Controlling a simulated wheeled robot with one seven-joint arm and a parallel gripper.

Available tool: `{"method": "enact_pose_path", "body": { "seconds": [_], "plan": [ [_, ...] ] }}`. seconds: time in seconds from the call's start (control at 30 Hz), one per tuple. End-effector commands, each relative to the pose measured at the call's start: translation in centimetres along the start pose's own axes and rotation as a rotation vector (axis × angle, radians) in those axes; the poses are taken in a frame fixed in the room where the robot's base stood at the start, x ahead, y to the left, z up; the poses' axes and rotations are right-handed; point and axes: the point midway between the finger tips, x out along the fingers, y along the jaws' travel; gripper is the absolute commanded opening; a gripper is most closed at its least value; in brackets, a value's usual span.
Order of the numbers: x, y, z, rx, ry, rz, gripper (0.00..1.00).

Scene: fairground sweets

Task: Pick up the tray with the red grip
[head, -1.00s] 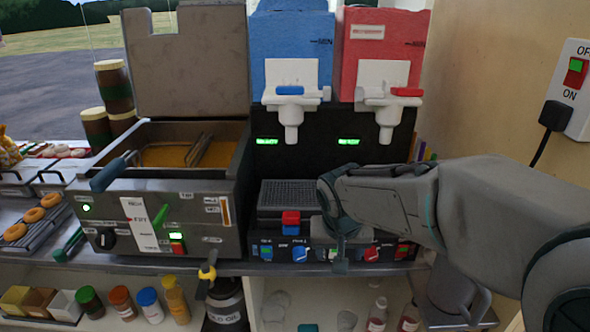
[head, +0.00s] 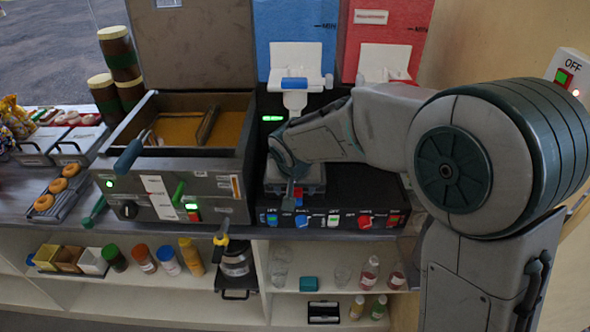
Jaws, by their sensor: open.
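My wrist hides part of the tray's top and left side. I cannot tell whether a finger touches the tray.
A fryer (head: 180,165) stands close to the left of the machine. Blue (head: 296,30) and red (head: 388,28) drink tanks are above. Bottles and jars fill the shelf below. A wall with a switch is at the right.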

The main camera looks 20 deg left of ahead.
Motion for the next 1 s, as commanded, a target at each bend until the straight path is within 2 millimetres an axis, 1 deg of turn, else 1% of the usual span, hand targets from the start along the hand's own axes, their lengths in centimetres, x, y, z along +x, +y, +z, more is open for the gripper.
{"method": "enact_pose_path", "body": {
  "seconds": [0.1, 0.2, 0.47, 0.5, 0.57, 0.6, 0.63, 0.67, 1.0],
  "plan": [
    [1.5, 0.0, 0.0, 0.0, -0.002, 0.0, 0.62],
    [2.2, 0.0, 0.0, -0.002, -0.001, 0.0, 0.62],
    [2.4, 0.0, 0.0, 0.0, 0.001, 0.0, 0.62],
    [2.4, 0.0, 0.0, 0.0, 0.001, 0.0, 0.51],
    [2.4, 0.0, 0.0, 0.0, 0.001, 0.0, 0.34],
    [2.4, 0.0, 0.0, 0.0, 0.001, 0.0, 0.23],
    [2.4, 0.0, 0.0, 0.0, 0.001, 0.0, 0.15],
    [2.4, 0.0, 0.0, 0.0, 0.001, 0.0, 0.09],
    [2.1, 0.0, -0.2, 0.0, 0.002, -0.001, 0.08]
  ]
}}
